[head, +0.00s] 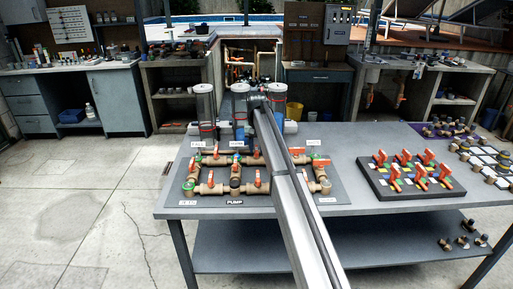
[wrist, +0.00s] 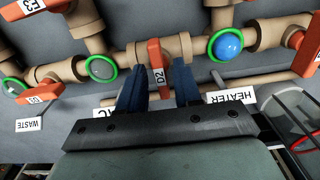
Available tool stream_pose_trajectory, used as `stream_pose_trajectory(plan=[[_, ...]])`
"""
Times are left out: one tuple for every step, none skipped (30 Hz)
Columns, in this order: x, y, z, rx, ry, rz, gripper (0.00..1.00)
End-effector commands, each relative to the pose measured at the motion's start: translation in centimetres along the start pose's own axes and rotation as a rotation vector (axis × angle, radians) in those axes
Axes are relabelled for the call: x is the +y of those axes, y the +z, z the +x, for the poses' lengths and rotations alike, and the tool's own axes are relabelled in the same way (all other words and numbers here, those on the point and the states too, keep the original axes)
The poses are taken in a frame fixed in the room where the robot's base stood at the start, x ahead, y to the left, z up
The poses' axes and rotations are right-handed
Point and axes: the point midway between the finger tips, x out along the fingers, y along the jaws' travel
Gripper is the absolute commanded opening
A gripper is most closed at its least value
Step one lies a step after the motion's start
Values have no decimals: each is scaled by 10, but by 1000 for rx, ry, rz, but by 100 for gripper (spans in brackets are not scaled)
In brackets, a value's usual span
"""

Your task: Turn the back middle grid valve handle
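The orange valve handle marked D2 (wrist: 157,65) sits on a tan pipe fitting in the middle of the wrist view. My gripper (wrist: 160,82) has its two blue fingers spread on either side of this handle. A gap shows on the right of the handle; on the left, I cannot tell whether the finger touches it. The brown pipe grid (head: 219,189) with orange handles lies on a dark board on the table in the head view. My arm crosses in front of it and hides part of its back row.
Other orange handles stand close by, including E3 (wrist: 28,8) and one at the right edge (wrist: 312,42). A HEATER label (wrist: 231,96) is beside the right finger. Clear canisters (head: 205,103) stand behind the grid. A colored valve board (head: 412,175) lies right on the table (head: 358,137).

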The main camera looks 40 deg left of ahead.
Motion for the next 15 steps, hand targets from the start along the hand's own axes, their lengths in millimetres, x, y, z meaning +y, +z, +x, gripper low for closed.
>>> stream_pose_trajectory(plan=[[0,0,0,0,0,0,38],[0,0,0,0,0,-1,38],[0,0,0,0,0,-1,38],[0,0,0,0,0,-1,38],[0,0,0,0,0,-1,38],[0,0,0,0,0,-1,38],[0,0,0,0,0,-1,38],[0,0,0,0,0,-1,38],[0,0,-1,0,0,-1,38],[0,0,-2,0,0,-1,38],[0,0,-4,0,0,-1,38],[0,0,-7,1,0,-1,38],[0,0,-10,1,0,-1,38],[0,0,-14,1,0,-1,38],[0,0,-20,1,0,-1,38]])
